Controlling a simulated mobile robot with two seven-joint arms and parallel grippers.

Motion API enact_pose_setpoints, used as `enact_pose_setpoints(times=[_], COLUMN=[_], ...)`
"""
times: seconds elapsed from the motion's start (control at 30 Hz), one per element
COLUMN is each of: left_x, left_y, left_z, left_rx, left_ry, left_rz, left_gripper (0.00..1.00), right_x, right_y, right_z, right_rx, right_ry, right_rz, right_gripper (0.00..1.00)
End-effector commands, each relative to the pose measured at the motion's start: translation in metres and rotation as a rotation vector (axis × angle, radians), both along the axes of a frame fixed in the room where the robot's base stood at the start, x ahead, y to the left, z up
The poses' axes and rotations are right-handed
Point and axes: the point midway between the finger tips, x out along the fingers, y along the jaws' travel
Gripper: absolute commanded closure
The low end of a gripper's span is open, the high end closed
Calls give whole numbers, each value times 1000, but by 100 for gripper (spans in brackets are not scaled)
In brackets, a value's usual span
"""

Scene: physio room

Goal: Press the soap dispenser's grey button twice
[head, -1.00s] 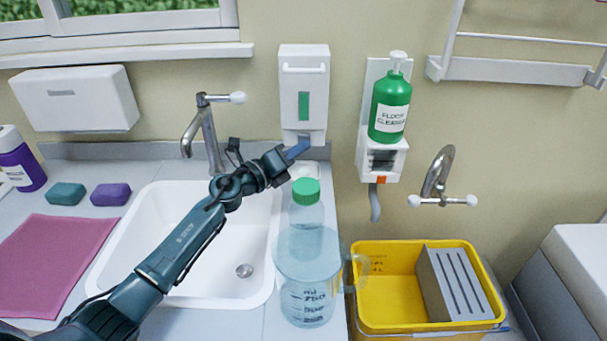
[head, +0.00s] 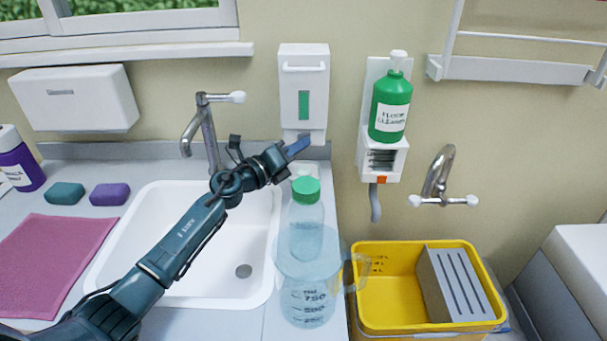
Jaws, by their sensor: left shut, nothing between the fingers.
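The soap dispenser (head: 304,72) is a white wall-mounted box with a green window, above the right rim of the sink. The grey button cannot be made out clearly; the dispenser's lower end is partly behind my fingertips. My left gripper (head: 298,147) reaches up from the lower left. Its blue fingers are shut and empty, right at the dispenser's lower end. I cannot tell whether they touch it. My right gripper is not in view.
A clear jug (head: 307,285) and a green-capped bottle (head: 306,215) stand just below my gripper. The tap (head: 205,135) and white sink (head: 245,225) are left of them. A green floor cleaner bottle (head: 391,95) hangs to the right, above a yellow bucket (head: 395,300).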

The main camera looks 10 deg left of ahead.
Motion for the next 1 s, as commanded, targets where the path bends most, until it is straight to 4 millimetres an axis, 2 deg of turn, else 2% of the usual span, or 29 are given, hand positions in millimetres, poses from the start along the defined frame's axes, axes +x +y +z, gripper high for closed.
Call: enact_pose_setpoints(times=[0.2,0.57,1.0], left_x=[-8,-12,-54], left_y=[-1,-2,-10], left_z=[2,1,2], left_rx=[0,0,1], left_ry=[1,1,1], left_rz=[2,1,0], left_gripper=[100,100,100], right_x=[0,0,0], right_y=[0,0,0], right_z=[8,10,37], right_rx=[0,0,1], right_ry=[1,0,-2], right_rz=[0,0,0], right_gripper=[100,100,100])
